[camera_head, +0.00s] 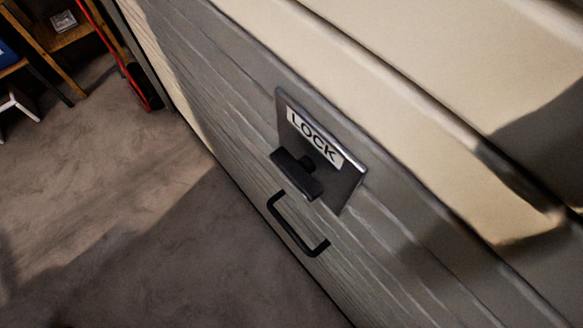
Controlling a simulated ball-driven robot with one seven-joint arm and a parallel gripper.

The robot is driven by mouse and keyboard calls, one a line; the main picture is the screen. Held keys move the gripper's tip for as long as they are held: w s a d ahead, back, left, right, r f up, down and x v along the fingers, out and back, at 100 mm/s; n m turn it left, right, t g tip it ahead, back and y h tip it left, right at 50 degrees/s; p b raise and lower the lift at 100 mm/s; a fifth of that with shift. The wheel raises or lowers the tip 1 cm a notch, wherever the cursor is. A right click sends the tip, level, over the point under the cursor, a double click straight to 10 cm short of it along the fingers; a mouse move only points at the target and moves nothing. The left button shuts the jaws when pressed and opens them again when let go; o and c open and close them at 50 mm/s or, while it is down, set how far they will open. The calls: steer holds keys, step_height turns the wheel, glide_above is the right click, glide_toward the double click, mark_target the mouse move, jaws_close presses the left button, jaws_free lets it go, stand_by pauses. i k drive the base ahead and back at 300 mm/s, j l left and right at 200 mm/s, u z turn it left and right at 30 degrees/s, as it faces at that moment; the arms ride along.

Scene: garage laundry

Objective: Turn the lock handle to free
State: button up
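The lock handle (297,174) is a short dark bar on a grey square plate (347,189), fixed to a grey ribbed panel. A white label reading "LOCK" (314,138) is on the upper part of the plate. The bar lies roughly parallel to the label's lettering, just below it. No word for a free position shows on the plate; the bar may cover part of it. My gripper is not in view, and nothing touches the handle.
A black pull handle (297,226) sits on the panel (225,110) below the lock plate. Pale surfaces (400,105) lie above the panel. Grey floor (110,215) is open at left. A wooden shelf (65,38) and a red-framed item (118,55) stand at upper left.

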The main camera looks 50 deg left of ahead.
mark_target(300, 171)
steer(key=l+u, duration=0.1)
steer(key=u, duration=0.3)
steer(key=k+u, duration=0.15)
steer(key=u, duration=0.25)
steer(key=l+u, duration=0.15)
steer(key=u, duration=0.3)
steer(key=k+l, duration=0.1)
steer(key=k, duration=0.25)
steer(key=z, duration=0.05)
